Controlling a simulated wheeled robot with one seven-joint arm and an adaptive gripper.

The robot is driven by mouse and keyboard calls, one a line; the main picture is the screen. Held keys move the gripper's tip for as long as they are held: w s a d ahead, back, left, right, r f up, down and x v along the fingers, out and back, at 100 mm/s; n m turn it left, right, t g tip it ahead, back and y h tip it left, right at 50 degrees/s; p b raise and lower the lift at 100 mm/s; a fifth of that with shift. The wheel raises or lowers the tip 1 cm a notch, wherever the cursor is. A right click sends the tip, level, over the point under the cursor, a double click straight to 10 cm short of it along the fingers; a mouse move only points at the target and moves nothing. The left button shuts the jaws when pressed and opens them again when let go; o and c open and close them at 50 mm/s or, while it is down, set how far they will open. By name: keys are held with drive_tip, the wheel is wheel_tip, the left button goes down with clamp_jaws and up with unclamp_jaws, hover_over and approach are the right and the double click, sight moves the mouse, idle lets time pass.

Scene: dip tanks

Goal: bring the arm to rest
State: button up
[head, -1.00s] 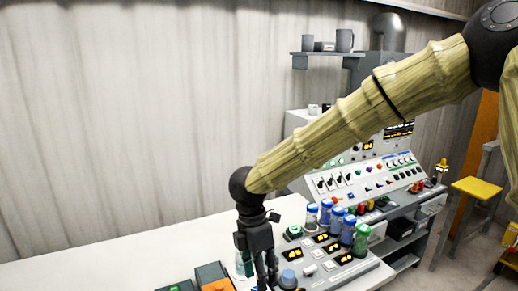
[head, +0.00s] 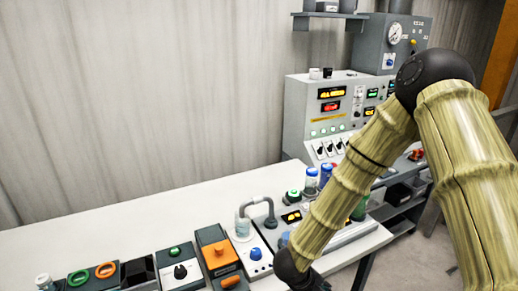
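My arm reaches in from the right edge of the head view, bends at a dark elbow joint, and slopes down to the left over the bench. Its dark wrist (head: 291,268) is at the bottom edge, in front of the bench-top units. The gripper's fingers are below the picture or hidden, so I cannot see whether they hold anything.
A white bench (head: 130,215) runs along the pale wall. On it are an orange-topped box (head: 217,250), a unit with a blue knob (head: 255,256), a grey bent pipe (head: 258,203) and blue-capped jars (head: 311,178). A control cabinet (head: 330,110) stands behind.

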drive_tip(key=s+d+f+n+y+b, duration=0.1)
drive_tip(key=s+d+f+n, duration=0.1)
drive_tip(key=s+f+n, duration=0.5)
drive_tip(key=s+d+f+n+y+b, duration=0.1)
drive_tip(key=s+d+f+n, duration=0.25)
drive_tip(key=f+n, duration=0.4)
drive_tip(key=s+f+n+g+y, duration=0.1)
drive_tip(key=s+f+n, duration=0.2)
drive_tip(key=s+n, duration=0.4)
drive_tip(key=s+f+n+g+y, duration=0.1)
drive_tip(key=s+f+n+y, duration=0.1)
drive_tip(key=s+n, duration=0.5)
drive_tip(key=s+b, duration=0.1)
drive_tip(key=s, duration=0.3)
drive_tip(key=shift+f, duration=0.4)
idle(0.4)
